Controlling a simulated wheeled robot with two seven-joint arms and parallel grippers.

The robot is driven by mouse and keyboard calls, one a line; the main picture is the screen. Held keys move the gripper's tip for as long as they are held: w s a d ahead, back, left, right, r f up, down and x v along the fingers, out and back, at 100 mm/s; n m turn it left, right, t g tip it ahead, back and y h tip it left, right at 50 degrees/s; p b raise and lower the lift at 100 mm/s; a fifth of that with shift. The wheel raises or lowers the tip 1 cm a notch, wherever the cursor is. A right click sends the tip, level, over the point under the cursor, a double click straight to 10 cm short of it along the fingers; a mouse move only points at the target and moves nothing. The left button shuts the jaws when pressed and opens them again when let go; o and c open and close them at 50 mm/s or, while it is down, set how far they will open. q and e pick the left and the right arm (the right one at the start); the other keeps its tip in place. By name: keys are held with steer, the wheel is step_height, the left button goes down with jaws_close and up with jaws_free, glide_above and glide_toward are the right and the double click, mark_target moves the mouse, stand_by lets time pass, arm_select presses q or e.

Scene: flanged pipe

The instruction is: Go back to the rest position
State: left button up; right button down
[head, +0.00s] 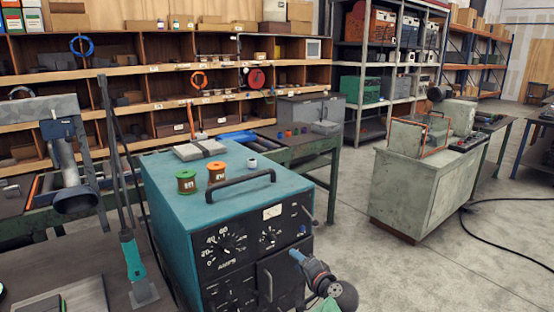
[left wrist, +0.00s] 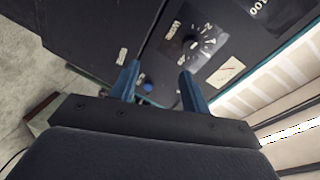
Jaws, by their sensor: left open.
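My left gripper (head: 297,256) is in front of the right part of the black front panel of the teal welding machine (head: 165,205). In the left wrist view its two blue fingers (left wrist: 158,80) stand apart with nothing between them. Beyond them are the panel's dial (left wrist: 190,42), white meter (left wrist: 228,70) and a blue round part (left wrist: 147,87). I cannot tell whether the fingertips touch the panel. My right gripper is not in view. A grey pipe-like part (head: 66,160) with a dark round end shows at the left.
Green (head: 187,182) and copper (head: 217,173) spools stand on the machine, behind its black handle (head: 228,191). A teal-handled tool (head: 133,257) stands left of it. A grey cabinet (head: 425,190) is at right, with bare floor between. Shelves line the back.

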arm_select(q)
steer(key=s+a+f+n+g+h, duration=0.2)
steer(key=s+a+f+h, duration=0.15)
steer(key=f, duration=0.45)
steer(key=s+a+f+n+g+h, duration=0.1)
steer(key=s+a+f+g+h, duration=0.25)
steer(key=f, duration=0.35)
steer(key=s+a+f+n+g+h, duration=0.25)
steer(key=s+f, duration=0.25)
steer(key=f, duration=0.3)
steer(key=s+a+f+g, duration=0.1)
steer(key=s+a+f, duration=0.3)
steer(key=s+f, duration=0.3)
steer(key=s+a+f+n+g, duration=0.1)
steer(key=s+a+f, duration=0.4)
steer(key=s, duration=1.1)
steer(key=s+a+f+g, duration=0.2)
steer(key=s+a+f, duration=0.2)
steer(key=s+f, duration=0.6)
steer(key=shift+s+a+f+g+y, duration=0.2)
steer(key=shift+s+a+g+y, duration=0.25)
steer(key=shift+s, duration=0.45)
